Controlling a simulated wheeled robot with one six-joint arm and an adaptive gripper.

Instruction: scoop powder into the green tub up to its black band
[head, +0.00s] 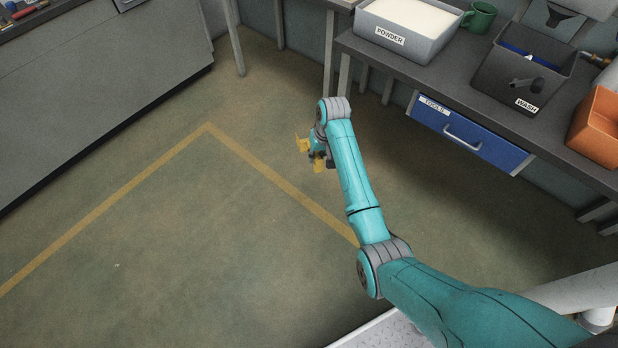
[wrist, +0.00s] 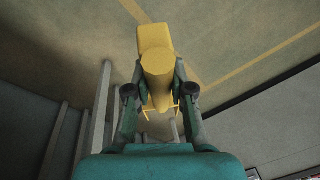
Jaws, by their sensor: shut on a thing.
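My gripper (wrist: 158,92) is shut on a yellow scoop-like tool (wrist: 155,38), whose rounded end faces the wrist camera. In the head view my gripper (head: 315,154) hangs over open floor, left of the workbench, with yellow parts of the tool (head: 319,163) showing on either side. Whether the tool holds powder cannot be seen. A grey bin labelled POWDER (head: 440,47), full of white powder (head: 412,14), stands on the bench at the top right. A tub with a black band is not visible in either view.
A dark WASH bin (head: 500,85) and an orange bin (head: 597,125) are further right on the bench (head: 452,87). A blue TOOLS drawer (head: 470,138) is below. The floor with yellow lines (head: 140,175) is clear.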

